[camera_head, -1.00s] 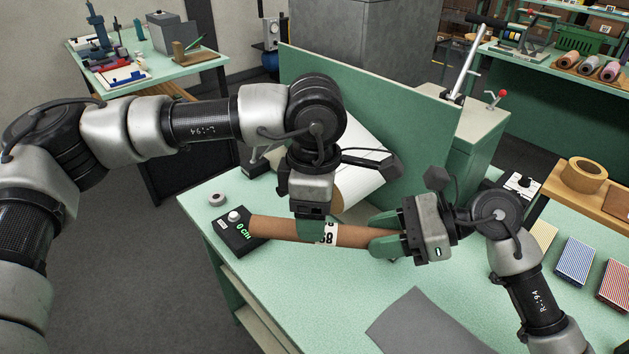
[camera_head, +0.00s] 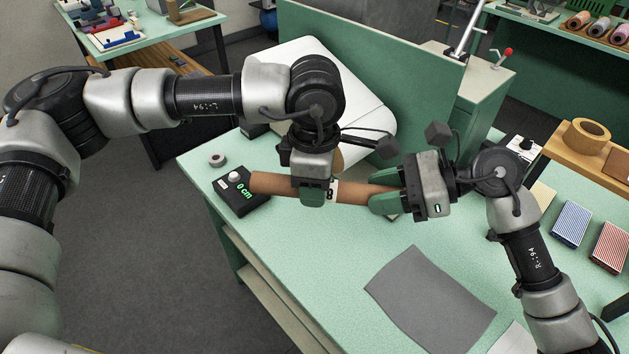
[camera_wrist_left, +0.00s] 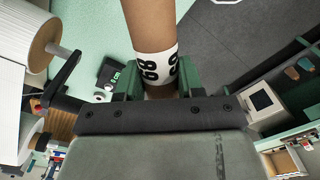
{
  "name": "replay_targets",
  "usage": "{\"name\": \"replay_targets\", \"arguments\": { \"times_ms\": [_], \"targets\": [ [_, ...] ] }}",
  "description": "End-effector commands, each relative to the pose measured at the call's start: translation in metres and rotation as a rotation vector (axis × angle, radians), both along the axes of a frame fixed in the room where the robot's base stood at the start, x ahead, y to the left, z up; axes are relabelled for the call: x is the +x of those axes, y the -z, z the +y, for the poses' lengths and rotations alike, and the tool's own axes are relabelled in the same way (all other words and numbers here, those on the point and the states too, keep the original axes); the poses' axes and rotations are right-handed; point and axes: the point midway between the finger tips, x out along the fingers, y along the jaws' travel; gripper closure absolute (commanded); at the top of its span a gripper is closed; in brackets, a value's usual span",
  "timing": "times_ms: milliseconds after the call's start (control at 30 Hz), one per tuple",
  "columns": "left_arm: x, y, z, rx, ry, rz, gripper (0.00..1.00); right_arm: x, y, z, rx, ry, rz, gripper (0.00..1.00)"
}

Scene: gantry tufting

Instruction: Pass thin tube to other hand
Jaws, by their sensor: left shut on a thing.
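The thin brown tube (camera_head: 270,184) lies about level above the green table, with a white band (camera_wrist_left: 155,66) marked in black digits around it. My left gripper (camera_head: 316,192) comes down from above and is shut on the tube beside the band. The left wrist view shows the tube between its green fingers (camera_wrist_left: 158,85). My right gripper (camera_head: 384,190) is at the tube's right end, one green finger on each side of it. I cannot tell whether those fingers press on the tube. The tube's far right tip is hidden by the right gripper.
A black device (camera_head: 241,191) reading 0 cm is under the tube's left end. A white roll (camera_head: 345,80) lies behind my left arm, before a green panel (camera_head: 400,50). A grey sheet (camera_head: 430,298) lies in front. Card stacks (camera_head: 571,223) are at right.

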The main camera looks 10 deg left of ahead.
Motion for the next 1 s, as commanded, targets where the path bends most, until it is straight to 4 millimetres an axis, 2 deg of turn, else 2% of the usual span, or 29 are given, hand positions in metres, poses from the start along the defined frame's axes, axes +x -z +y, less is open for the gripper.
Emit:
{"name": "replay_targets", "arguments": {
  "times_ms": [33,67,200,467,567,667,1000],
  "targets": [
    [0.001,0.0,0.0,0.0,-0.001,-0.003,0.87,-0.001,0.0,0.001,0.0,-0.005,0.0,0.57],
    [0.001,0.0,0.0,0.0,-0.001,-0.002,0.91,-0.001,0.0,0.001,0.0,-0.005,0.0,0.53],
    [0.001,0.0,0.0,0.0,0.0,-0.002,0.91,-0.001,0.0,0.0,0.0,-0.004,0.0,0.34],
    [0.001,0.0,0.0,0.0,0.0,-0.002,0.91,-0.001,0.0,0.0,0.0,-0.003,0.0,0.34],
    [0.001,0.0,0.0,0.0,0.0,-0.002,0.92,0.0,-0.002,-0.006,-0.002,-0.002,0.0,0.34],
    [0.001,0.0,0.0,0.0,0.0,-0.002,0.92,0.002,-0.008,-0.02,-0.003,0.001,-0.002,0.34],
    [0.0,0.0,0.0,0.0,0.0,-0.002,0.92,0.007,-0.036,-0.085,-0.002,0.0,-0.001,0.34]
  ]
}}
